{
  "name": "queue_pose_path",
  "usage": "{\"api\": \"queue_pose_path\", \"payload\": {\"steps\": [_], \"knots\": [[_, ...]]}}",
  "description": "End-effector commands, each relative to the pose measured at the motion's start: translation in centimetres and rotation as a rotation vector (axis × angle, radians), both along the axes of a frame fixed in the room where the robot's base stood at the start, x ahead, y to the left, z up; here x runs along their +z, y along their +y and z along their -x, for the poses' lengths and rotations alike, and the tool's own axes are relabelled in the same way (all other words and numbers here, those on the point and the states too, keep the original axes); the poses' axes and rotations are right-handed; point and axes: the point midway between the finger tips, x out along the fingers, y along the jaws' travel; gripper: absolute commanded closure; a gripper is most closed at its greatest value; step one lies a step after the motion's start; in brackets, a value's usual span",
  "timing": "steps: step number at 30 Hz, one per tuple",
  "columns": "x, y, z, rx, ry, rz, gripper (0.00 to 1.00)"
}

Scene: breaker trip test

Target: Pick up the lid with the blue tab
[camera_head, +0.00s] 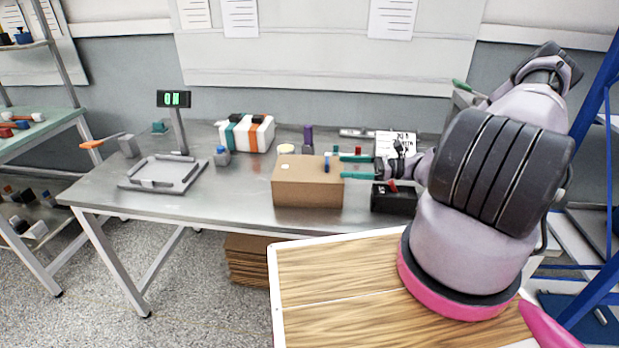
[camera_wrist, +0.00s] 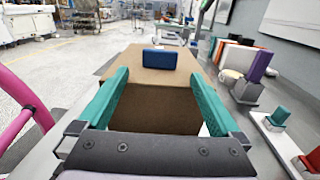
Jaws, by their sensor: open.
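The brown lid (camera_head: 300,164) tops a box-shaped brown body (camera_head: 305,192) on the metal table; I cannot make out the seam between them. Its upright blue tab (camera_head: 327,163) stands near the right side of the top. My gripper (camera_head: 347,166) is open, with teal fingers pointing left at the box's right end. In the wrist view, the blue tab (camera_wrist: 173,60) stands just beyond and between the open fingertips of my gripper (camera_wrist: 160,77). The brown top (camera_wrist: 145,80) lies beneath and ahead. Nothing is held, and no finger visibly touches the tab.
A black box (camera_head: 394,200) sits below my gripper, right of the brown box. A striped white box (camera_head: 247,134), a purple-topped block (camera_head: 308,138) and a grey frame (camera_head: 163,185) with an "ON" display (camera_head: 174,99) stand on the table (camera_head: 235,191).

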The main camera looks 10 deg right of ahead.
Motion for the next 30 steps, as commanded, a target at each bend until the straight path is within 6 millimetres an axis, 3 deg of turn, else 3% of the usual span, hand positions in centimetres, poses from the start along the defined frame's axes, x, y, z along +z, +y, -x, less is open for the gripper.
{"api": "queue_pose_path", "payload": {"steps": [5, 15, 25, 26, 30], "knots": [[0.3, 1.3, -0.3, 0.004, -0.002, 0.000, 0.00], [0.3, 6.3, -1.5, 0.004, -0.003, 0.000, 0.00], [0.3, 7.0, -1.7, 0.002, -0.003, 0.002, 0.00], [0.3, 7.0, -1.7, 0.002, -0.003, 0.002, 0.08], [0.3, 7.0, -1.7, 0.002, -0.003, 0.002, 0.61]]}}
